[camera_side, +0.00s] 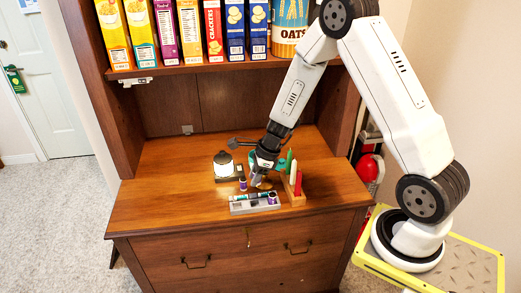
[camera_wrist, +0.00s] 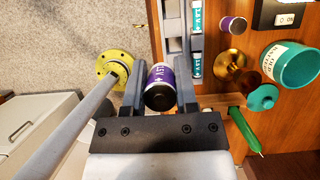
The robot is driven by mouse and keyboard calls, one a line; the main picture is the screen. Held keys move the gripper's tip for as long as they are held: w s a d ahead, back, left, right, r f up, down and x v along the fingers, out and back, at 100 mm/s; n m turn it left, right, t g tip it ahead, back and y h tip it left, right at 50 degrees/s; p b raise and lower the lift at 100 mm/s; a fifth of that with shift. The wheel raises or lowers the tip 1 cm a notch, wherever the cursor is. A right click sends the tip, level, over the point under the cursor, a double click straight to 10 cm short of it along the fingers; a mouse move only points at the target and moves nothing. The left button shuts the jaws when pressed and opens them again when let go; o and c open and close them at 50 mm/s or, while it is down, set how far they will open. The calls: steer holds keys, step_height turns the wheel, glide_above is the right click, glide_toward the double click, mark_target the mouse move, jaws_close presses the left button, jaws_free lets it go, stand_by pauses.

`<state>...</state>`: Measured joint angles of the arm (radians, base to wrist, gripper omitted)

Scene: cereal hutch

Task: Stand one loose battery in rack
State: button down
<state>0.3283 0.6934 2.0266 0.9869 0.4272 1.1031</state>
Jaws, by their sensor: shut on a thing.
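My gripper (camera_wrist: 160,92) is shut on a purple battery (camera_wrist: 160,76), which sits between its two grey fingers with its dark end towards the wrist camera. The grey rack (camera_wrist: 174,28) lies just beyond it in the wrist view; it also shows near the front of the wooden top in the side view (camera_side: 238,209). Teal batteries (camera_wrist: 196,62) lie along the rack's back side. Another purple battery (camera_wrist: 233,25) stands upright behind the rack, also seen in the side view (camera_side: 243,185). I cannot tell whether the held battery touches the rack.
A brass piece (camera_wrist: 232,66) and a teal cup (camera_wrist: 292,66) stand behind the rack. A wooden holder (camera_side: 295,199) with red, white and green upright pieces is close on the right. A lamp (camera_side: 222,158) stands behind left. The top's left side is clear.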

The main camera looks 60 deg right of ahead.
steer(key=shift+w, duration=0.15)
stand_by(0.4)
glide_above(232, 206)
step_height(232, 206, down, 4)
steer(key=shift+s+d+r, duration=0.15)
steer(key=shift+s+d, duration=0.1)
steer(key=shift+s, duration=0.2)
steer(key=shift+f, duration=3.15)
steer(key=shift+f, duration=0.6)
stand_by(1.3)
stand_by(0.5)
steer(key=shift+c, duration=1.5)
jaws_free()
steer(key=shift+o, duration=0.2)
